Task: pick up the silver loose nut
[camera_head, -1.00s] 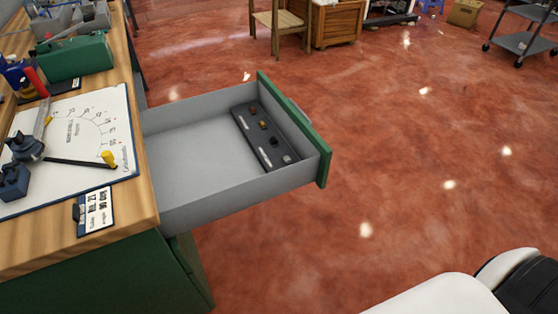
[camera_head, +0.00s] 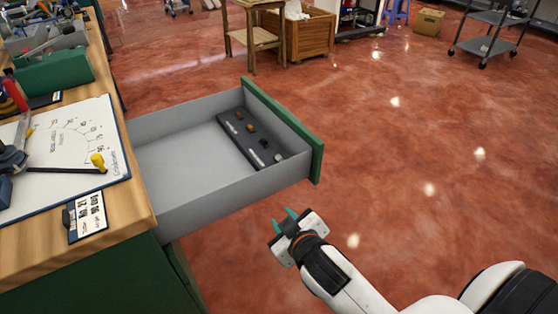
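A small silver piece that looks like the loose nut (camera_head: 279,157) sits at the near right end of a dark holder strip (camera_head: 247,137) inside the open drawer (camera_head: 183,152). It is too small to make out its shape clearly. My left gripper is not in view.
Other small parts sit in the strip, including a brown one (camera_head: 251,127). The drawer's green front (camera_head: 287,128) and grey walls stand up around the strip. A wooden workbench (camera_head: 139,205) is at the left.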

